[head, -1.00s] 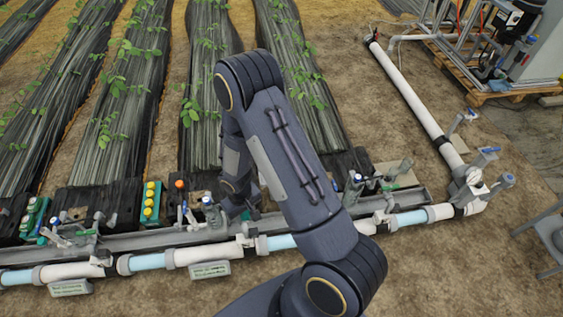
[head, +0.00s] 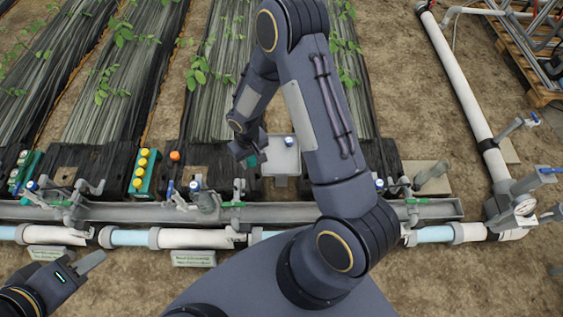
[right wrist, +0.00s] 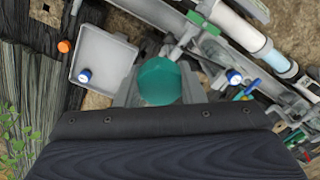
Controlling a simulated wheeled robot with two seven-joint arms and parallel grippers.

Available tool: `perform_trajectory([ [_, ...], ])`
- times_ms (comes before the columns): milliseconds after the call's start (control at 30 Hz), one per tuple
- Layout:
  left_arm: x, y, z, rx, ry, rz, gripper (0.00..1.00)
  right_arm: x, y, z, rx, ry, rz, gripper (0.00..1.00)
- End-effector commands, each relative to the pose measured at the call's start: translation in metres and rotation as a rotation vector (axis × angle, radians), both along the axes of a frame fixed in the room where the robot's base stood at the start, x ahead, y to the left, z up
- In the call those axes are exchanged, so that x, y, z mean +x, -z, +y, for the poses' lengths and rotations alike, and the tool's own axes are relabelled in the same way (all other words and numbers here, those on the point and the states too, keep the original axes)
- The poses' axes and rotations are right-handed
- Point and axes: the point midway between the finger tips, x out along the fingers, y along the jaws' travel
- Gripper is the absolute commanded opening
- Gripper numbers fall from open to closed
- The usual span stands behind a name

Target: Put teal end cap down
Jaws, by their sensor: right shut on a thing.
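The teal end cap (right wrist: 160,82) sits between the fingers of my right gripper (right wrist: 158,90) in the right wrist view. In the head view the right gripper (head: 250,152) is shut on it, and only a sliver of teal (head: 252,161) shows. A grey square tray (head: 280,166) lies just right of this gripper; it also shows left of the cap in the right wrist view (right wrist: 108,52). A blue-and-white cap (head: 289,141) is on the tray. My left gripper (head: 60,266) is at the lower left, empty, with its fingers apart.
A grey channel with valves (head: 330,211) and a white pipe (head: 195,238) run across the front. A green block with yellow caps (head: 145,170) and an orange cap (head: 174,156) are left of the right gripper. Much of the tray surface is bare.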

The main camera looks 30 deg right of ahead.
Motion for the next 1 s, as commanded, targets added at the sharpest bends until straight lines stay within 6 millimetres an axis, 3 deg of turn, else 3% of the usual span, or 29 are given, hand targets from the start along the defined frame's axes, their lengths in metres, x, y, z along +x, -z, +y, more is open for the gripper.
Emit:
perform_trajectory([
  [33,0.0,0.036,0.0,0.0,0.0,0.0,0.36,0.006,0.031,0.003,0.003,-0.006,-0.003,0.14],
  [300,0.0,0.125,0.0,0.0,0.0,-0.001,0.36,0.033,0.094,0.01,-0.001,-0.036,-0.006,0.14],
  [433,0.0,0.16,0.0,0.0,0.0,-0.001,0.36,0.045,0.115,0.011,-0.007,-0.046,-0.01,0.14],
  [600,0.0,0.186,0.0,0.0,0.0,-0.001,0.36,0.055,0.13,0.011,-0.014,-0.052,-0.014,0.14],
  [767,0.0,0.195,0.001,0.0,0.0,-0.001,0.36,0.059,0.134,0.008,-0.018,-0.053,-0.014,0.14],
  [867,0.0,0.199,0.001,0.0,0.0,-0.001,0.36,0.061,0.141,-0.005,-0.018,-0.048,-0.013,0.14],
  [1000,0.0,0.209,0.001,0.0,0.0,-0.001,0.36,0.066,0.157,-0.038,-0.018,-0.045,-0.013,0.14],
])
